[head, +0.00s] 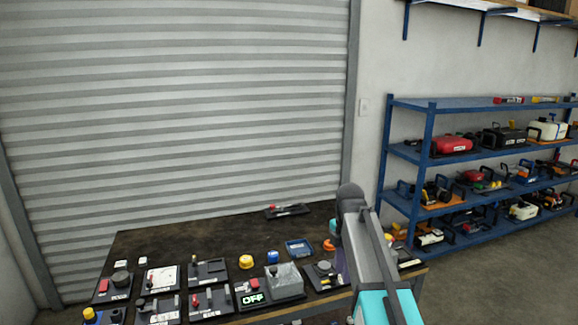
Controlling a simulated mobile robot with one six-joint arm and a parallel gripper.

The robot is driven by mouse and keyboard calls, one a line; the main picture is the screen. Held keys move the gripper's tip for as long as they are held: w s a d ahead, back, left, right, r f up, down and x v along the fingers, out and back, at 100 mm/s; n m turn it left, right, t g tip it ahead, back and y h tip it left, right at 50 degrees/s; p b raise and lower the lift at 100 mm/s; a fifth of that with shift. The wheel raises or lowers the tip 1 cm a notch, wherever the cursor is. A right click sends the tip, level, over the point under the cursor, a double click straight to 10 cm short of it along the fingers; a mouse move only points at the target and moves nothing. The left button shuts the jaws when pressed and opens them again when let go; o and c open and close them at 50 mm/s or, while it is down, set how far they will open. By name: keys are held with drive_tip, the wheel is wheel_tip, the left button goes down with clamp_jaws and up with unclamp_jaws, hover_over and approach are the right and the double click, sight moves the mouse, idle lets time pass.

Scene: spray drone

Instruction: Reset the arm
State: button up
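My arm rises from the bottom of the head view, right of centre, with a grey link and a turquoise part nearest the camera. It reaches over the right part of a dark table (190,238). A dark rounded joint of the arm is at its upper end. My gripper's fingers cannot be made out; they are hidden behind the arm or out of the picture. I cannot tell whether anything is held.
The table carries several switch and knob panels, a box with a lit OFF display (254,299), a blue tray (299,249) and a small panel (287,211) at the back. A blue shelf rack (432,128) stands right. A roller shutter (180,110) is behind.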

drive_tip(key=s+f+m+g, duration=0.1)
drive_tip(key=s+f+g, duration=0.1)
drive_tip(key=s+f, duration=0.6)
drive_tip(key=s+f+g, duration=0.1)
drive_tip(key=s+f, duration=0.2)
drive_tip(key=f, duration=1)
drive_tip(key=s+f+m+g, duration=0.1)
drive_tip(key=s+f+g, duration=0.1)
drive_tip(key=s+f, duration=0.6)
drive_tip(key=s+f+m, duration=1.9)
drive_tip(key=s+f, duration=0.1)
drive_tip(key=s, duration=0.4)
drive_tip(key=shift+d+f+m+g, duration=0.25)
drive_tip(key=shift+d+m+g, duration=0.05)
drive_tip(key=shift+g, duration=0.1)
drive_tip(key=shift+s, duration=0.1)
